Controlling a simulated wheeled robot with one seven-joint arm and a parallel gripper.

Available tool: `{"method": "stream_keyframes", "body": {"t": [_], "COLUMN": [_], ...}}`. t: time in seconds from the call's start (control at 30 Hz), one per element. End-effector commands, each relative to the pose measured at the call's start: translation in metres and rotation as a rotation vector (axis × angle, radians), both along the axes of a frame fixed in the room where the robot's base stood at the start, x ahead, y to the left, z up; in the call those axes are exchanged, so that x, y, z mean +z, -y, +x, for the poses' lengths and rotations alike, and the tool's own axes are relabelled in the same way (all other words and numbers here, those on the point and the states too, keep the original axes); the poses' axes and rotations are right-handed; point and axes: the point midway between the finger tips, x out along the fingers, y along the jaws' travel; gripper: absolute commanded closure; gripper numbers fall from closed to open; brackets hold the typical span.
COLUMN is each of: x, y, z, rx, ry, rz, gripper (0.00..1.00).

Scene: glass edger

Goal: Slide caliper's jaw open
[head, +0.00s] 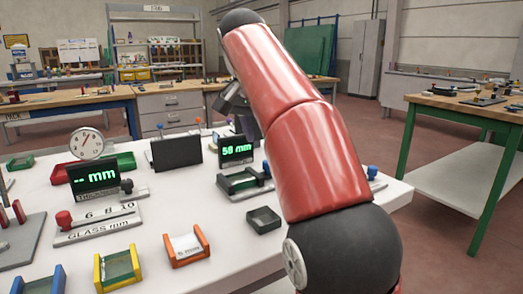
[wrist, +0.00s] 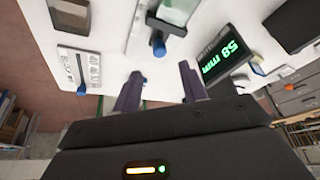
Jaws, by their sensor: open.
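The likely caliper (head: 244,185) is a dark frame around a pale green pane, with a blue knob (head: 266,167) at its right end. It stands in front of a black display (head: 236,150) with green digits in mm. In the wrist view its frame (wrist: 135,35) is at the top, with the blue knob (wrist: 158,46) on its near side, and the display (wrist: 222,52) is to the right. My gripper (wrist: 160,72) is open and empty. The knob appears just beyond the gap between its fingertips; contact does not show. In the head view, my red arm hides part of the gripper.
A glass gauge (head: 97,224) with a red knob and another display (head: 94,177) stand at left. A small dark tray (head: 263,219) lies in front of the caliper. A white scale plate (wrist: 95,70) with a blue knob is at left in the wrist view.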

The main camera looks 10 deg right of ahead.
Motion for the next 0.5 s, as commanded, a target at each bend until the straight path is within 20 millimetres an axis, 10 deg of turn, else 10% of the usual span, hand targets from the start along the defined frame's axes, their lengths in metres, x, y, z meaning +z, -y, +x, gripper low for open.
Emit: {"method": "stream_keyframes", "body": {"t": [0.5], "x": [-0.061], "y": [0.015], "z": [0.019], "rx": [-0.002], "ry": [-0.001], "rz": [0.000], "gripper": [0.57]}}
